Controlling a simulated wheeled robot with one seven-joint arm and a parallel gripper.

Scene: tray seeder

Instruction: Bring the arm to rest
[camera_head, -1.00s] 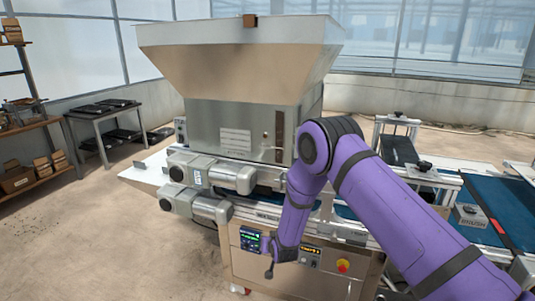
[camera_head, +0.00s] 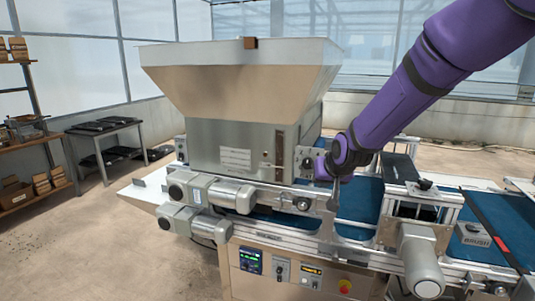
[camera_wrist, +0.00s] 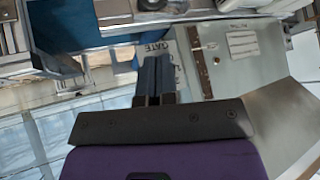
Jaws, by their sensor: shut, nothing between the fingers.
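My arm is purple with black bands and reaches in from the upper right in the head view. My gripper (camera_head: 335,185) hangs at its end, in front of the right side of the seeder's metal body (camera_head: 215,145) and above the blue belt (camera_head: 358,200). In the wrist view the two dark fingers of my gripper (camera_wrist: 155,62) lie together with nothing between them. The word GATE shows on a pale label (camera_wrist: 157,48) just by the fingertips there. I cannot tell whether the fingers touch the machine.
A large hopper (camera_head: 240,80) tops the seeder. Motors (camera_head: 220,193) stick out at its front, and a control panel (camera_head: 290,270) sits below. A shelf (camera_head: 35,140) and a side table (camera_head: 100,135) stand left, with open floor between.

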